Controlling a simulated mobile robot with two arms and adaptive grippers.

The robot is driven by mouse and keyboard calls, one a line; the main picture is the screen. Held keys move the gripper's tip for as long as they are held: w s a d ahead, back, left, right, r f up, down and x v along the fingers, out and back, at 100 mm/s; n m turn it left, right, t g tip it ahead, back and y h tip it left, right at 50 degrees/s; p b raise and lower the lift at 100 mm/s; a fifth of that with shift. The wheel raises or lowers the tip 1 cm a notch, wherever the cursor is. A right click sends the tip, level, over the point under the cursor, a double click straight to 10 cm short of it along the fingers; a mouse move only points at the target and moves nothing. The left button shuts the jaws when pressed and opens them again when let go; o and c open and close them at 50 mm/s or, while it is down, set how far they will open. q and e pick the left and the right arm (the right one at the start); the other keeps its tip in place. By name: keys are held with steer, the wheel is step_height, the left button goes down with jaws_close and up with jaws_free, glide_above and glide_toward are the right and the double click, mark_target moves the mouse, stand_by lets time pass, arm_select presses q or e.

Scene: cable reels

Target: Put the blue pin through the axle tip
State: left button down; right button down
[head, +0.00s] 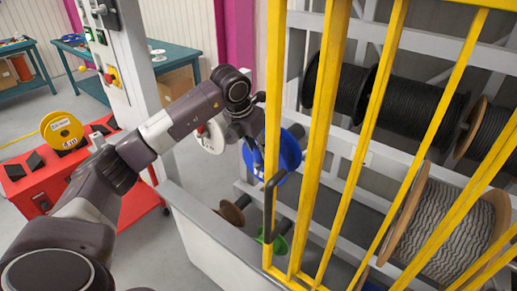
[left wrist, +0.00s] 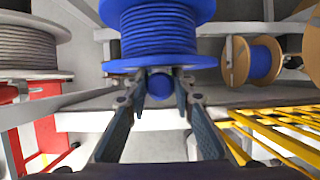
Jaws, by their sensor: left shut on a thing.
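My left gripper (head: 257,150) reaches in from the left in the head view, in front of a blue reel (head: 287,156). In the left wrist view its fingers (left wrist: 160,88) close on a small round blue piece, which looks like the head of the blue pin (left wrist: 160,86). The large blue reel (left wrist: 158,32) is just beyond and above it in that view. I cannot tell whether the pin touches the reel or its axle. The axle tip and the pin's shaft are not clearly visible. My right gripper is not in view.
A yellow barred gate (head: 327,125) stands close to the right of my left arm. Black cable reels (head: 337,85) sit on the rack behind it. A red cart (head: 42,184) carries a yellow reel (head: 62,130). Blue-topped benches (head: 178,66) stand at the back.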

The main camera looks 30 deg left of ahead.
arm_select(q)
steer(key=c, duration=1.6)
jaws_free()
steer(key=v, duration=1.2)
steer(key=shift+s, duration=0.1)
